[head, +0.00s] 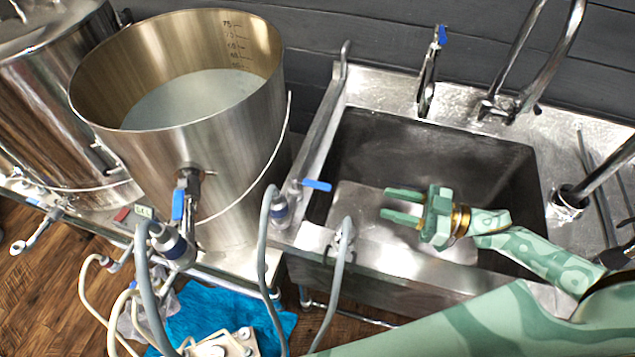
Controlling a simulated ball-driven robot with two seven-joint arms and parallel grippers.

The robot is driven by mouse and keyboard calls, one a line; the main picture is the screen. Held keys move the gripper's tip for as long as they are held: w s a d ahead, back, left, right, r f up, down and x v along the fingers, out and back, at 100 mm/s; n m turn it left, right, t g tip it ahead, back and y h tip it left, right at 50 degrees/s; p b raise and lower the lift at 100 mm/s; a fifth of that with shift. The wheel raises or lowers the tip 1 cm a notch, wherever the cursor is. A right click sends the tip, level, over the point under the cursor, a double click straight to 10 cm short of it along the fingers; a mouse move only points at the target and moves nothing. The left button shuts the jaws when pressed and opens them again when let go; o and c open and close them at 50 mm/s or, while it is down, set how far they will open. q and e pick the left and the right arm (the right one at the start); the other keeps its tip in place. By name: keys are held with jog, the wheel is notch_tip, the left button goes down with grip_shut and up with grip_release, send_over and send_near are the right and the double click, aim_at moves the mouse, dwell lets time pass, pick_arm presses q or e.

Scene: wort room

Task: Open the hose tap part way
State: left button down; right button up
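A tap with a blue lever (316,185) stands near the left front corner of the sink, and a grey hose (263,245) hangs from it. Its lever points right, roughly level. My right gripper (387,204) is over the sink, right of this lever and apart from it. Its two green fingers point left with a gap between them, and nothing is held. Another tap with a blue lever (442,35) rises behind the sink. I cannot tell for sure which one the task names. My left gripper is out of view.
A large steel kettle (235,150) with liquid and a blue-handled valve (178,205) stands at the left. The sink (485,155) has a faucet (520,100) behind it. Hoses hang at the front. A blue cloth (200,310) lies on the floor.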

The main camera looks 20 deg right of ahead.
aim_at(321, 185)
jog(key=x, duration=1.6)
jog(key=shift+w+a+r+b, duration=0.1)
jog(key=shift+r+b, duration=0.05)
jog(key=shift+b, duration=0.15)
jog(key=shift+c, duration=0.4)
grip_shut()
